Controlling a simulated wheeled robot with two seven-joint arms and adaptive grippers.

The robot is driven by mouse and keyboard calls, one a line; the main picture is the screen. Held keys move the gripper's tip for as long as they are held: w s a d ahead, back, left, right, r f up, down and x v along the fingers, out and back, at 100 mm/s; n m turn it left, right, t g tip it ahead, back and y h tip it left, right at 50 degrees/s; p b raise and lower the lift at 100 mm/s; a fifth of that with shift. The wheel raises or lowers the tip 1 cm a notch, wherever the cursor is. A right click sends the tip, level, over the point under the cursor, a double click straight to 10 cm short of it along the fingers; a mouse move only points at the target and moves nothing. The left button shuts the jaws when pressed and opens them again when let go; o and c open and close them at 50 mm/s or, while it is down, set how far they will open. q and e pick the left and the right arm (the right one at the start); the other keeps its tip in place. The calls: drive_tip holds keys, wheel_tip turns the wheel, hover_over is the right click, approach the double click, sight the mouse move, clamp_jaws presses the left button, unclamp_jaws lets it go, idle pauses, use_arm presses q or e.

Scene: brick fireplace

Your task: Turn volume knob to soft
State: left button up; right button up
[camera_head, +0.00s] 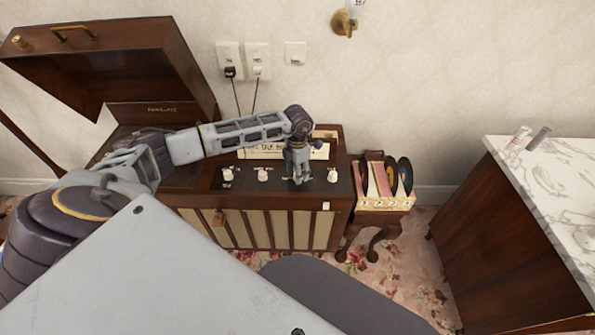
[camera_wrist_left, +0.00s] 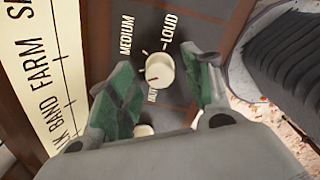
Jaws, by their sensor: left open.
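My left gripper (camera_head: 298,180) hangs over the dark control panel of the wooden record player (camera_head: 262,208). In the left wrist view its two green-padded fingers (camera_wrist_left: 163,75) are open, with a cream knob (camera_wrist_left: 160,70) showing between their tips. I cannot tell whether they touch it. The labels MEDIUM and LOUD stand by this knob, and another label is partly hidden beside it. A small red mark on the knob points to the lower left in that view. The gripper hides part of the panel in the head view. My right gripper is out of view.
Other cream knobs (camera_head: 263,174) sit on the panel, one (camera_head: 333,175) right of the gripper. The raised lid (camera_head: 105,62) stands at left. A record rack (camera_head: 385,200) stands close at right, and a marble-topped cabinet (camera_head: 545,185) farther right.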

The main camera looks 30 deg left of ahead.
use_arm(q)
wheel_tip(320, 180, up, 12)
idle(0.7)
idle(0.5)
